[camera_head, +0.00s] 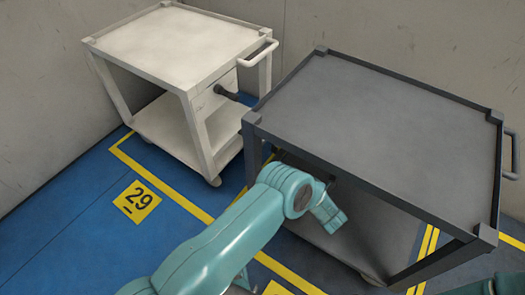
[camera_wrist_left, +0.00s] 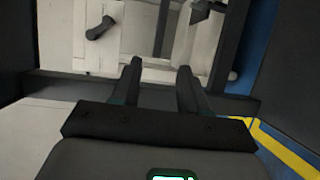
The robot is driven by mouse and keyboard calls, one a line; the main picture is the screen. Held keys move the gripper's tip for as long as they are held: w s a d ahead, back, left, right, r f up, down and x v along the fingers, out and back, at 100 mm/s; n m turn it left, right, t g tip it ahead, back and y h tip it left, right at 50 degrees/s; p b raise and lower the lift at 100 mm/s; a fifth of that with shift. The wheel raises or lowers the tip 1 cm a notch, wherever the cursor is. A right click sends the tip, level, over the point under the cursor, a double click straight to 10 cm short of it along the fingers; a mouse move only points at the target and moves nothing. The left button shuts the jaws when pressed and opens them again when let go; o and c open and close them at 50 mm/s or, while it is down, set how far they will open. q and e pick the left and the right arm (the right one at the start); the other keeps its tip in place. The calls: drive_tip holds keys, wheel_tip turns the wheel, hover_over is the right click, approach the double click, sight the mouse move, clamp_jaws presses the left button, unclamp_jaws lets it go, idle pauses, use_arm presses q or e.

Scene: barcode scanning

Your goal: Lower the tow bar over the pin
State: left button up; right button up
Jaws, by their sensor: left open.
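A short dark bar (camera_head: 227,93) sticks out of the end panel of the white cart (camera_head: 175,45), towards the grey cart (camera_head: 385,110). A dark lever-like part (camera_wrist_left: 101,28) shows on a pale panel in the left wrist view, and it may be the same piece. I cannot tell the tow bar or the pin for certain in either view. My left gripper (camera_wrist_left: 160,72) is open, with nothing visible between its fingers. In the head view my left arm reaches to the near side of the grey cart, and its gripper is hidden there. My right gripper is not in view.
The grey cart's near top edge overhangs my left wrist, and its lower shelf (camera_head: 335,240) lies below. The white cart stands behind it at left, against the walls.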

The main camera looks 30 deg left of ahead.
use_arm(q)
drive_tip(key=b+x, duration=0.4)
drive_tip(key=x, duration=1.1)
drive_tip(key=shift+a, duration=0.3)
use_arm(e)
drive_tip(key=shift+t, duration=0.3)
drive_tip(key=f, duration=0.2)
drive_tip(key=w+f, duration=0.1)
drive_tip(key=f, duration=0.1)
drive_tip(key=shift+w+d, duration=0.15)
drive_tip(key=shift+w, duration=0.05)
use_arm(q)
drive_tip(key=shift+s, duration=0.1)
clamp_jaws()
